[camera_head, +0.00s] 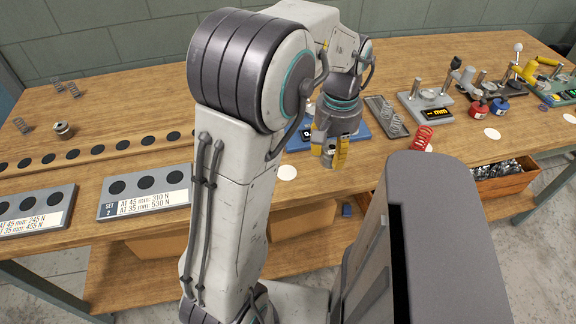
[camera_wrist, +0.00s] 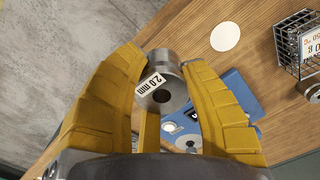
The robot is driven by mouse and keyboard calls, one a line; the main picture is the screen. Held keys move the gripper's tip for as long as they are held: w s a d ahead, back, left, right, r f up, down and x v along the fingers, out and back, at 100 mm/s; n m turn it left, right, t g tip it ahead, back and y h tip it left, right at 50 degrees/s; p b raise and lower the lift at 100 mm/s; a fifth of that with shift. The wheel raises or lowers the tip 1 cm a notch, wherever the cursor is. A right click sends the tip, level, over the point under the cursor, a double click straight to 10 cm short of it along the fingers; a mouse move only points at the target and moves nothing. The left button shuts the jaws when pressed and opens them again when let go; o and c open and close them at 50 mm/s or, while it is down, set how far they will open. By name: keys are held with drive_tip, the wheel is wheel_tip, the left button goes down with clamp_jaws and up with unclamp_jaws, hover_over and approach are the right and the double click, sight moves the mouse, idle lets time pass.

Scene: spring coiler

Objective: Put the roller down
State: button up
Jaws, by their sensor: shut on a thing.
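The roller (camera_wrist: 172,72) is a small grey metal cylinder with a hole in its end and a white "2.0 mm" label. My gripper (camera_wrist: 166,78) is shut on it, with one yellow finger on each side. In the head view my gripper (camera_head: 334,158) points down near the front edge of the bench (camera_head: 240,150); the roller is hard to make out there. A blue plate (camera_wrist: 238,92) lies beyond the roller in the wrist view, partly hidden by a finger. It also shows behind my gripper in the head view (camera_head: 299,143). The height of the roller over the bench is unclear.
White discs (camera_head: 287,173) mark the bench near my gripper. Labelled boards with black spots (camera_head: 146,210) lie left. A wooden crate (camera_head: 505,188) is lower right.

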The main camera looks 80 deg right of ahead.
drive_tip(key=p, duration=0.3)
hover_over(288, 170)
drive_tip(key=shift+n, duration=0.3)
wheel_tip(288, 170, down, 7)
drive_tip(key=shift+f+p, duration=0.35)
drive_tip(key=shift+f, duration=1.65)
drive_tip(key=shift+f, duration=0.1)
drive_tip(key=shift+f, duration=0.1)
drive_tip(key=o, duration=1.2)
